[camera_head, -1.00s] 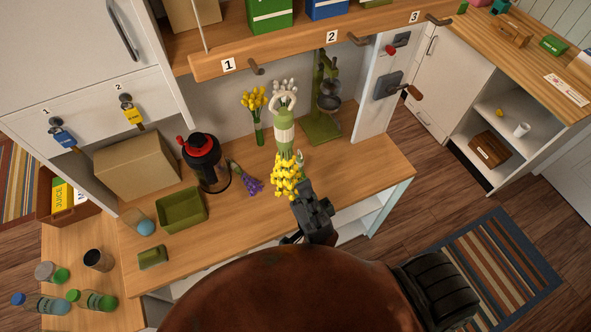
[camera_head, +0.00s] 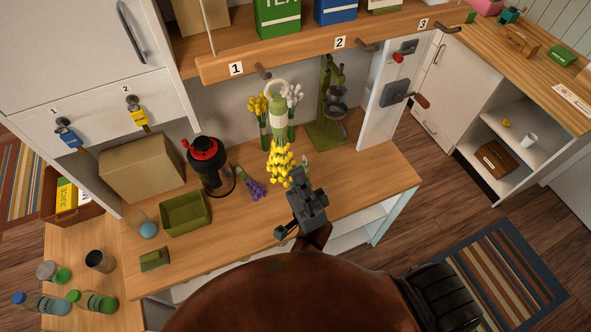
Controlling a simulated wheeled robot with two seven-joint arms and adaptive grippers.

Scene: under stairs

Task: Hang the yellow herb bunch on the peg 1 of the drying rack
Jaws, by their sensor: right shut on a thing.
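The yellow herb bunch (camera_head: 281,165) is upright with its yellow flowers down, a green wrapped stem part above them and a pale loop (camera_head: 275,86) on top. My right gripper (camera_head: 298,190) is shut on it at the flower end, and its fingertips are partly hidden. The drying rack (camera_head: 300,55) is a wooden rail with numbered pegs. Peg 1 (camera_head: 263,72) sticks out beside the label 1. The loop appears just below and right of its tip; I cannot tell the gap in depth. My left gripper is out of view.
Other yellow flowers (camera_head: 257,106) and white flowers (camera_head: 293,96) stand behind the held bunch. A green scale-like stand (camera_head: 326,110) is to the right. A purple bunch (camera_head: 250,187), a black-and-red press (camera_head: 208,165) and a green tray (camera_head: 185,213) are left on the counter.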

